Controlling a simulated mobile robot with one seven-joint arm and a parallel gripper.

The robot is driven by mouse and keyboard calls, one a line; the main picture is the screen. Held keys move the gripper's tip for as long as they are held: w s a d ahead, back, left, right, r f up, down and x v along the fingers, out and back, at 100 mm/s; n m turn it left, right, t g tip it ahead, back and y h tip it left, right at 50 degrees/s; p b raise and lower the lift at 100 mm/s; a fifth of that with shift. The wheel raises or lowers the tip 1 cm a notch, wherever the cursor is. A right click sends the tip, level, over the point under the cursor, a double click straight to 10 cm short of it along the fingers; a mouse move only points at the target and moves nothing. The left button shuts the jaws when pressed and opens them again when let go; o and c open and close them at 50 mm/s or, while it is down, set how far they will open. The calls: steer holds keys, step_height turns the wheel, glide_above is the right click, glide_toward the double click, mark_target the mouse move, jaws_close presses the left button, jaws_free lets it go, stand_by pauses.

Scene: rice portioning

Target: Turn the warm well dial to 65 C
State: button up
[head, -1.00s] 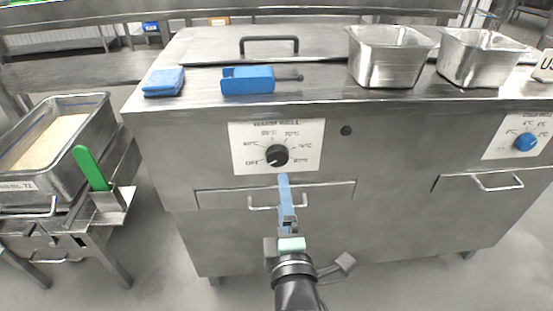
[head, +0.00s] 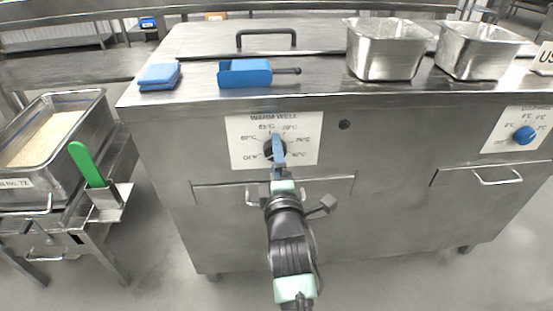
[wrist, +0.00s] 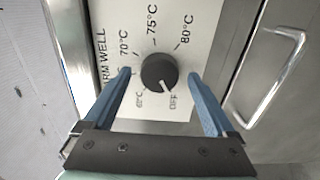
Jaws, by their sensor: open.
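The warm well dial (wrist: 159,73) is a round black knob on a white label panel (head: 306,151). In the wrist view its white pointer line points down right, toward the OFF mark. The marks for 70, 75 and 80 °C are readable there; the 65 °C mark is hidden, likely behind a finger. My gripper (wrist: 160,76) is open, with one blue finger on each side of the dial. I see gaps between the fingers and the knob. In the head view my gripper (head: 278,146) covers most of the dial.
A drawer handle (wrist: 268,82) is to the right in the wrist view. A second dial, blue (head: 525,135), is at the far right of the counter front. On top are a blue scoop (head: 245,73), a blue cloth (head: 159,76) and metal pans (head: 385,52).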

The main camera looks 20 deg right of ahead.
steer(key=shift+c, duration=0.2)
steer(key=c, duration=1.3)
steer(key=shift+m, duration=0.4)
steer(key=shift+m+p, duration=2.4)
steer(key=shift+m, duration=7.6)
steer(key=shift+c, duration=0.2)
